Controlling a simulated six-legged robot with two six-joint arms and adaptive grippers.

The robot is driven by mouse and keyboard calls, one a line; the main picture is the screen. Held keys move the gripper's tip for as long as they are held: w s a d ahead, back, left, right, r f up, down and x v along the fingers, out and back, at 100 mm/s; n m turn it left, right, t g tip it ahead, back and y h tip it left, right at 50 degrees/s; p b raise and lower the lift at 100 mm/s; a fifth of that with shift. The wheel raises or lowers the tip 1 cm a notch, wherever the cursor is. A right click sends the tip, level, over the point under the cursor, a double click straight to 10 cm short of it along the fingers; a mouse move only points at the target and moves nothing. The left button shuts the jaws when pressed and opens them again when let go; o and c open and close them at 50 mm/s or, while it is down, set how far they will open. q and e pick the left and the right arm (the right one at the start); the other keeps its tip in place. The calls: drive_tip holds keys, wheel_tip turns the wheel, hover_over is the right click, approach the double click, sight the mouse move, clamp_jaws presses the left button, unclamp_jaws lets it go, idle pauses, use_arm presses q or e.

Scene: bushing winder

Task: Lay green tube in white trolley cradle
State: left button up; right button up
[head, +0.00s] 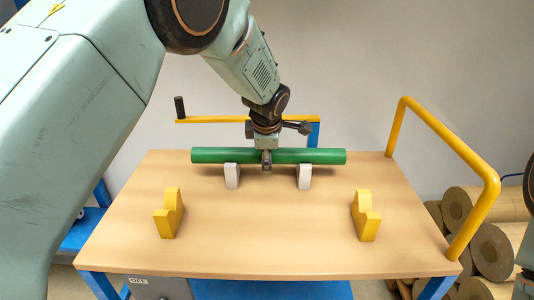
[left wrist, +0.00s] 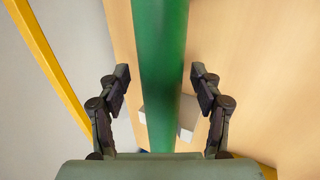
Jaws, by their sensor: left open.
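The long green tube (head: 220,156) lies level, left to right, across two white cradle blocks (head: 232,177) (head: 304,177) toward the back of the trolley top. It appears to rest on them. My left gripper (head: 267,160) is over the tube's middle, between the blocks, with one finger in front of the tube. In the left wrist view the tube (left wrist: 163,60) runs between the open fingers, with a gap on each side. A white block (left wrist: 188,116) shows under the tube there. The far finger is hidden in the head view. My right gripper is not in view.
Two yellow cradle blocks (head: 168,214) (head: 366,216) stand nearer the front of the wooden trolley top (head: 270,235), with bare wood between them. A yellow handle (head: 445,150) rises at the right edge. A yellow bar (head: 210,120) stands behind. Brown rolls (head: 490,250) lie at right.

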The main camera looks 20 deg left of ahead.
use_arm(q)
drive_tip(key=shift+f, duration=0.1)
drive_tip(key=v, duration=1.2)
